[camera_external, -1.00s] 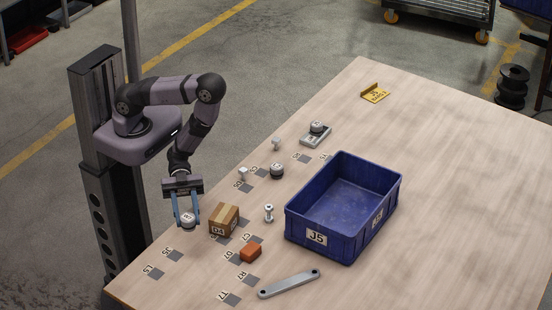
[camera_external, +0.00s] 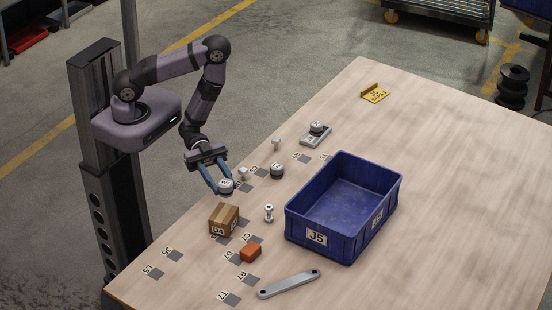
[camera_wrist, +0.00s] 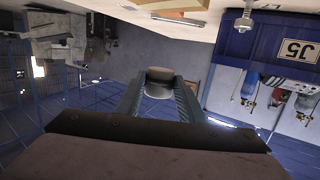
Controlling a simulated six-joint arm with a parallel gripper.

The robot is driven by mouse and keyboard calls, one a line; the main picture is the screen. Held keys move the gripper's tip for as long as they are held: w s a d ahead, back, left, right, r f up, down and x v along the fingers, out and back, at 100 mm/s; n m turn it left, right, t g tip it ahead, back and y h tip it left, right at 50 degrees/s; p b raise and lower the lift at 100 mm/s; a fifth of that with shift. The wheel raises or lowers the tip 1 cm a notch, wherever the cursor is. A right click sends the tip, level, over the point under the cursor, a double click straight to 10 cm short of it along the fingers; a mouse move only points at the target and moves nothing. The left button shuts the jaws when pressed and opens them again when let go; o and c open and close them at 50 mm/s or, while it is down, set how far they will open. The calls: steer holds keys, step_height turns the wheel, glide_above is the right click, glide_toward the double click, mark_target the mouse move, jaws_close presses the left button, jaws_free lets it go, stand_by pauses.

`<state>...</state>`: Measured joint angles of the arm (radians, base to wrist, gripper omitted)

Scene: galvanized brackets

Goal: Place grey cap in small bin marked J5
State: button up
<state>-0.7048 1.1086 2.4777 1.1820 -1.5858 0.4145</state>
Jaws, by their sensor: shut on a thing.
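A grey cap (camera_external: 226,186) with a light marked top is held between the blue fingers of my gripper (camera_external: 222,188), raised above the left part of the table. The cap also shows in the wrist view (camera_wrist: 158,84), between the two fingers. The blue bin (camera_external: 297,221) marked J5 on its front stands to the right of my gripper, some way off. Its inside looks empty. Its J5 label also shows in the wrist view (camera_wrist: 298,50).
The table's right side is clear.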

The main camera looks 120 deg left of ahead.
mark_target(232, 191)
steer(key=shift+w+d+f+b, duration=0.1)
steer(key=shift+d+f+b, duration=0.1)
steer(key=shift+f+b, duration=0.5)
steer(key=shift+w+d+h+b, duration=0.1)
steer(key=shift+w+h+b, duration=0.15)
steer(key=shift+b, duration=0.4)
steer(key=w+b, duration=0.1)
steer(key=w+r+m+b, duration=0.1)
steer(key=b, duration=0.1)
steer(key=w+h+b, duration=0.1)
steer(key=shift+w+d+r+g+b, duration=0.25)
steer(key=shift+w+r+g+b, duration=0.05)
steer(key=shift+g+b, duration=0.1)
steer(key=w+a+r+n+t+y+b, duration=0.2)
steer(key=w+a+r+n+y+b, duration=0.15)
steer(key=w+a+r+b, duration=0.6)
steer(key=w+a+f+n+y+p, duration=0.1)
steer(key=w+a+n+y+p, duration=0.3)
steer(key=a+y, duration=0.3)
steer(key=shift+w+a+f+t, duration=0.4)
steer(key=shift+w+a, duration=0.3)
steer(key=shift+a, duration=0.35)
